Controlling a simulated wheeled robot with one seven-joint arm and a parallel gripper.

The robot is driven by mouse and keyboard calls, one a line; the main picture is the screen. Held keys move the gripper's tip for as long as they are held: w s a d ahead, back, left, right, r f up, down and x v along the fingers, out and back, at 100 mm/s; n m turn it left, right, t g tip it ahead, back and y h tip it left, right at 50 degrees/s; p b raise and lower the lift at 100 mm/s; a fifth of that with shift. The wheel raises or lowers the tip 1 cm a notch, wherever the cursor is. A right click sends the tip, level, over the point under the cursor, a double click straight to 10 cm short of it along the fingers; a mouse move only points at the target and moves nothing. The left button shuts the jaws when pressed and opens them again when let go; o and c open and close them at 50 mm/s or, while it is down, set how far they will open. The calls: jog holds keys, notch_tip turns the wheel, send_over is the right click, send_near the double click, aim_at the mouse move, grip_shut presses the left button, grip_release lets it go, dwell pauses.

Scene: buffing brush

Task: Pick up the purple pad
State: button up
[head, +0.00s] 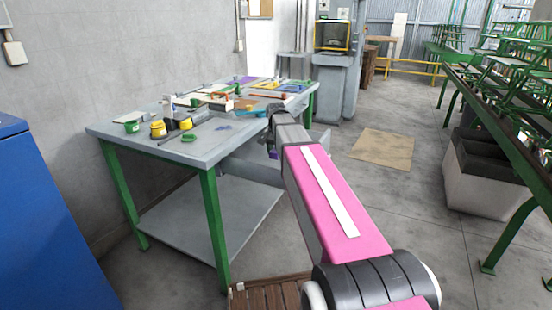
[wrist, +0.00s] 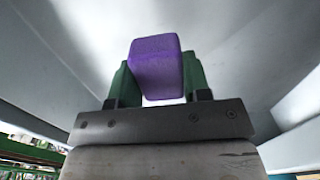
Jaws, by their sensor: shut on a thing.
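The purple pad (wrist: 155,68) is a small block with rounded edges. In the wrist view it sits between the two green fingers of my gripper (wrist: 157,85), which is shut on it. In the head view my gripper (head: 272,150) is beside the right front edge of the grey worktable (head: 180,149), mostly hidden by my pink arm. A small bit of the purple pad (head: 273,155) shows there, off the tabletop.
The table has green legs and holds yellow and green tubs (head: 158,129), boards and tools. A blue cabinet (head: 45,215) stands at the left. A dark bin (head: 490,170) and green racks stand at the right. The floor around a tan mat (head: 383,149) is clear.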

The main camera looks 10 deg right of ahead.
jog(key=s+a+r, duration=0.7)
jog(key=a, duration=0.2)
jog(key=shift+a+r, duration=0.15)
